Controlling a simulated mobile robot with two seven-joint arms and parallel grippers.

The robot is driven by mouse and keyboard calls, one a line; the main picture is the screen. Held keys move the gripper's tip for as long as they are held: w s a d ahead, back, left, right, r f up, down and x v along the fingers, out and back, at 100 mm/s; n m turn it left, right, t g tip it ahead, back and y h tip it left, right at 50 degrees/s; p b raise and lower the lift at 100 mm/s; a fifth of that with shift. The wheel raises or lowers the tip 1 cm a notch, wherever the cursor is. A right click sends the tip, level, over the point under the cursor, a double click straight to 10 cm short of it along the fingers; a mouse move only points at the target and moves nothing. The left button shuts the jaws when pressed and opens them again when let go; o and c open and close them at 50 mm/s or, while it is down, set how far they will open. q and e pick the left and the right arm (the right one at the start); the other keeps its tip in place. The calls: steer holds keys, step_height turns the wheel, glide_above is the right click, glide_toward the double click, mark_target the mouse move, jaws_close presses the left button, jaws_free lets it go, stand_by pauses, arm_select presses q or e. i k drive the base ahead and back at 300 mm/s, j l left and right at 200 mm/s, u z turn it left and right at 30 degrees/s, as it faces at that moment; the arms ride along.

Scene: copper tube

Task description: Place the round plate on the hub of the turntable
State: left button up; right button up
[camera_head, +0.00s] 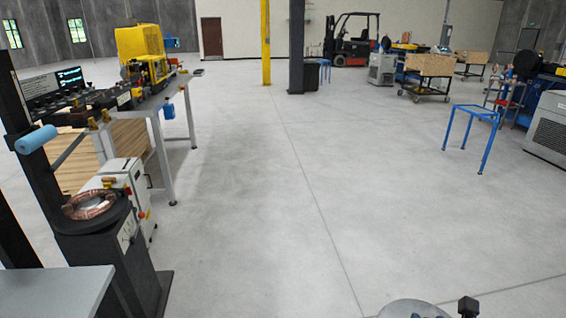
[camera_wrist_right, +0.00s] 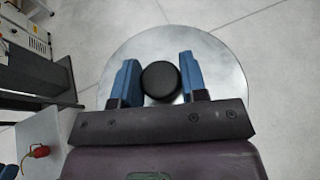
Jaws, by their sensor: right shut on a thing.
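The round plate (camera_wrist_right: 225,62) is a shiny grey metal disc with a black knob (camera_wrist_right: 160,80) at its middle, in the right wrist view. My right gripper (camera_wrist_right: 158,82) is shut on this knob, one blue finger on each side. The gripper and the wrist body hide the near part of the plate. The turntable (camera_head: 123,214) is a dark round top on a black stand at the left of the head view. A copper tube coil (camera_head: 75,212) lies on it, around a pale centre.
A black post with a light blue roller (camera_head: 36,139) stands beside the turntable. A white cabinet (camera_head: 133,180) and a long workbench (camera_head: 160,98) are behind it. A grey tabletop (camera_head: 60,290) is in front. The middle floor is clear.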

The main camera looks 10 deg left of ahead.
mark_target(90, 203)
steer(key=i+j+u, duration=0.15)
steer(key=i+u, duration=0.2)
steer(key=i, duration=0.3)
steer(key=i+u, duration=0.35)
steer(key=i, duration=0.3)
steer(key=i+l+u, duration=0.35)
steer(key=i, duration=0.25)
steer(key=i+u, duration=0.3)
steer(key=u, duration=0.15)
steer(key=i+l+u, duration=0.2)
steer(key=u, duration=0.25)
steer(key=i+l+u, duration=0.1)
steer(key=u, duration=0.25)
steer(key=i+l+u, duration=0.15)
steer(key=u, duration=0.2)
steer(key=i+l+u, duration=0.1)
steer(key=u, duration=0.2)
steer(key=i+l+u, duration=0.15)
steer(key=u, duration=0.2)
steer(key=i+l+u, duration=0.15)
steer(key=l+u, duration=0.25)
steer(key=i+l+u, duration=0.1)
steer(key=u, duration=0.25)
